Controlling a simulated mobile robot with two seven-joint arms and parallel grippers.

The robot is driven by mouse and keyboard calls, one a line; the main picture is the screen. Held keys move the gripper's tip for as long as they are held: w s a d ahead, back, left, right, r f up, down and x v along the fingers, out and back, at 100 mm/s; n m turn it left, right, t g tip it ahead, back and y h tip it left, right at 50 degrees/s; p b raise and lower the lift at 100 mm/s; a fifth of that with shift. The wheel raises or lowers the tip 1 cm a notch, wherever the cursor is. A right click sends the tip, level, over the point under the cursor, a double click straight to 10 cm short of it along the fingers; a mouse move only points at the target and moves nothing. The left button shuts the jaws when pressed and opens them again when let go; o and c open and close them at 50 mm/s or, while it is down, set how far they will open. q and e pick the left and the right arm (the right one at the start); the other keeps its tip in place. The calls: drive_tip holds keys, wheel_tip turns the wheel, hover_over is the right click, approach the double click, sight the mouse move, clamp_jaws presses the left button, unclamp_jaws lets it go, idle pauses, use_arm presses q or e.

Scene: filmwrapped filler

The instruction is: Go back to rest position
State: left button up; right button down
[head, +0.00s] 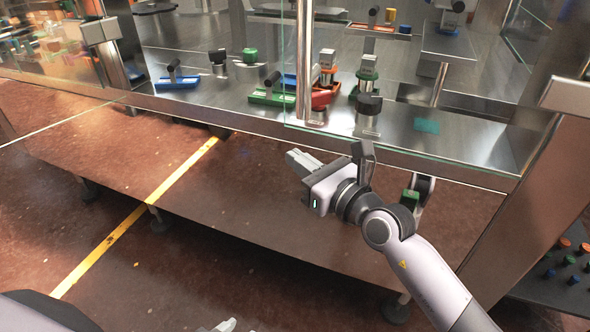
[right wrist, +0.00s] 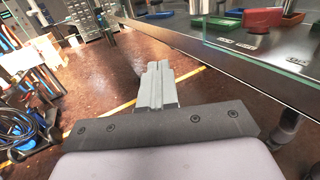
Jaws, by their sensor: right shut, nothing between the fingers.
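My right gripper (head: 300,160) is in front of the steel machine's lower edge, above the red-brown floor, and points left. Its two fingers are together with nothing between them. In the right wrist view the closed fingers (right wrist: 157,85) point out over the floor and touch nothing. Only a small pale tip of what looks like my left gripper (head: 226,325) shows at the bottom edge of the head view; its jaws cannot be made out.
A steel machine deck (head: 225,95) behind glass holds blue, green and red trays with dark-handled parts. A steel post (head: 530,185) stands at right, near a dark board (head: 555,285) of colored knobs. A yellow line (head: 130,220) crosses open floor.

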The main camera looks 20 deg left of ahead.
drive_tip(key=shift+s+a+p, duration=0.1)
drive_tip(key=shift+s+p, duration=0.2)
drive_tip(key=shift+s, duration=0.85)
drive_tip(key=s+d+f+m+t+h, duration=0.2)
drive_tip(key=d+f+m+t+h, duration=0.3)
drive_tip(key=d+m, duration=0.7)
drive_tip(key=s+d+f+m+t+h, duration=0.25)
drive_tip(key=d+f+m, duration=0.5)
drive_tip(key=m, duration=0.85)
drive_tip(key=s+d+f+m+g+h, duration=0.5)
drive_tip(key=s+d+f+m+g, duration=0.1)
drive_tip(key=s+d+f+m, duration=0.9)
drive_tip(key=shift+s+f+m+g, duration=0.25)
drive_tip(key=shift+m+g, duration=0.1)
drive_tip(key=shift+m, duration=0.75)
drive_tip(key=shift+d+h, duration=0.2)
drive_tip(key=shift+h, duration=0.15)
